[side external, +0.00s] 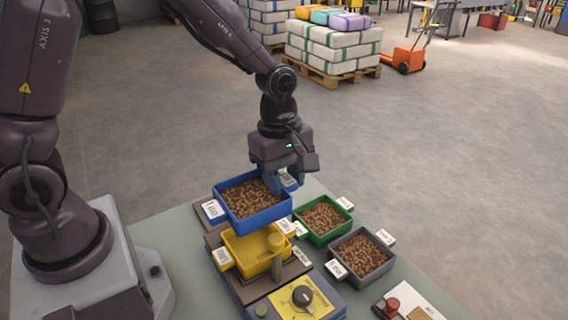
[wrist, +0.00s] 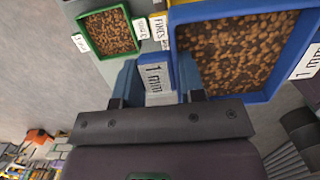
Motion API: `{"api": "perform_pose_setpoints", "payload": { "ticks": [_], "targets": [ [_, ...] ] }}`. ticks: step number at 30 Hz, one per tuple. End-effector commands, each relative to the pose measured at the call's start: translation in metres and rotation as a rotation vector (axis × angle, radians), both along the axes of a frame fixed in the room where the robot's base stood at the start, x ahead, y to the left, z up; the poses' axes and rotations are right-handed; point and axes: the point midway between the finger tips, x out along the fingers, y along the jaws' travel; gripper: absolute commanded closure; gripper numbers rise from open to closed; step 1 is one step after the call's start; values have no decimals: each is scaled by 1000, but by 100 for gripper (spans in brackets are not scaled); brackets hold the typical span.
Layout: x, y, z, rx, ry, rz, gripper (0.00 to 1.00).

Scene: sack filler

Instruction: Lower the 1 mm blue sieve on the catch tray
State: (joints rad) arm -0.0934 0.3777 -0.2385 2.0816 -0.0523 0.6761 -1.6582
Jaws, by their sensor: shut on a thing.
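The blue sieve (side external: 262,222) is full of brown pellets and looks roughly level. It also fills the upper right of the wrist view (wrist: 238,97), where its near tab reads "1 mm". My gripper (side external: 284,184) is shut on that tab, with one finger on each side in the wrist view (wrist: 157,82). The yellow tray (side external: 243,267), apparently the catch tray, sits on the machine below and in front of the sieve. The sieve hides its back part. The sieve appears raised above it; the exact gap cannot be told.
A green sieve (side external: 317,242) and a grey sieve (side external: 368,279), both with brown pellets, stand on the table to the right. A control panel (side external: 303,299) is in front.

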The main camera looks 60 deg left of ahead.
Motion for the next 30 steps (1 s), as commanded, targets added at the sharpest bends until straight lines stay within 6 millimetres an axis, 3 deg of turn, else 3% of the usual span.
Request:
{"api": "perform_pose_setpoints", "payload": {
  "ticks": [18,30],
  "targets": [
    [-1,0,-58,-1,3,1,96],
    [0,0,-66,0,1,0,96]
  ]
}}
